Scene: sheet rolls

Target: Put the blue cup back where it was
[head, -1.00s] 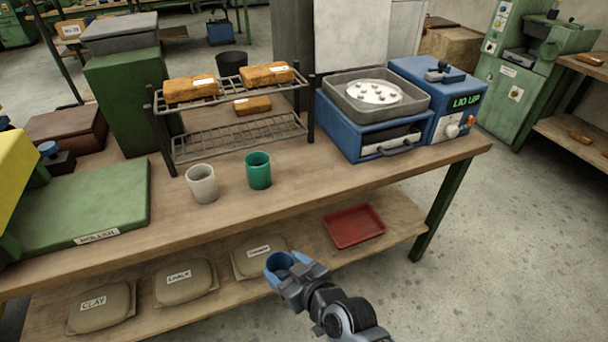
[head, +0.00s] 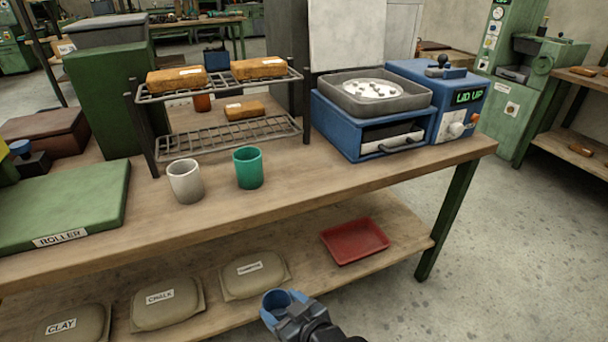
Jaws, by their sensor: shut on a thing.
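The blue cup (head: 272,308) is at the bottom middle of the head view, held in my gripper (head: 290,308). My gripper is shut on its side, and the cup is in front of the bench, low in the picture. Part of the cup is hidden by the gripper. A white-grey cup (head: 186,184) and a green cup (head: 248,170) stand upright side by side on the bench top (head: 330,188), in front of the wire rack. Bare wood lies to the right of the green cup.
A wire rack (head: 230,135) holds several orange-brown blocks. A blue machine (head: 370,125) with an open lid stands at right. A green board marked ROLLER (head: 65,205) lies at left. The lower shelf bears labelled bags (head: 255,272) and a red tray (head: 355,241).

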